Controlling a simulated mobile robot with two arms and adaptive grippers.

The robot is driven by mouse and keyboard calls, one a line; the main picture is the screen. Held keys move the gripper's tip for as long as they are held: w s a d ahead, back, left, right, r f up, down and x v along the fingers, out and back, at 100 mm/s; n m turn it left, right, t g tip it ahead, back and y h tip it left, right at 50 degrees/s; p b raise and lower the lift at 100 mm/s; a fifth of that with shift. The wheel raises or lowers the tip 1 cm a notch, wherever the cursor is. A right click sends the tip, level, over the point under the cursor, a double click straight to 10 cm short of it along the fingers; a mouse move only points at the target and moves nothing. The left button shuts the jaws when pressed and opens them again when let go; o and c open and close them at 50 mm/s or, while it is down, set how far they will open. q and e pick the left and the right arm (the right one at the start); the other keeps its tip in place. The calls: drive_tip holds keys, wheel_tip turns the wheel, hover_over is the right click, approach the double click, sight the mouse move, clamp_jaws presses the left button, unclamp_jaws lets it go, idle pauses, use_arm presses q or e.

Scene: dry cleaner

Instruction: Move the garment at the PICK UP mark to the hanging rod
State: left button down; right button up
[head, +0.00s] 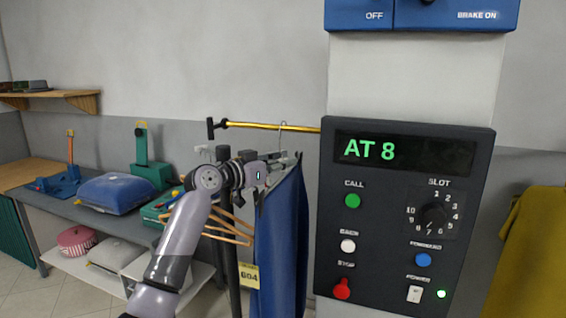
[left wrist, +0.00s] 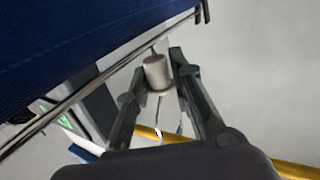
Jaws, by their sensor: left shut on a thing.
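A blue garment (head: 281,245) hangs from a hanger and carries a yellow tag reading 604 (head: 250,276). My left gripper (head: 274,172) is at the top of this garment, shut on the hanger's neck. In the left wrist view the fingers (left wrist: 158,88) flank a pale grey collar (left wrist: 157,72) on the hanger, with the blue cloth (left wrist: 70,45) beside it. The thin hook (head: 283,128) reaches the yellow hanging rod (head: 265,126); I cannot tell whether the rod bears it. The rod also shows in the left wrist view (left wrist: 290,170). My right gripper is out of view.
A control panel (head: 404,225) reading AT 8 stands close right of the garment. A yellow garment (head: 530,255) hangs at far right. Empty wooden hangers (head: 230,232) are behind my left arm.

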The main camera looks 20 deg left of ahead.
use_arm(q)
drive_tip(key=shift+f, duration=0.1)
idle(0.5)
drive_tip(key=c, duration=1.4)
unclamp_jaws()
drive_tip(key=shift+o, duration=0.3)
drive_tip(key=shift+f, duration=0.15)
drive_tip(key=shift+s, duration=0.1)
drive_tip(key=v, duration=1.2)
drive_tip(key=shift+a, duration=0.1)
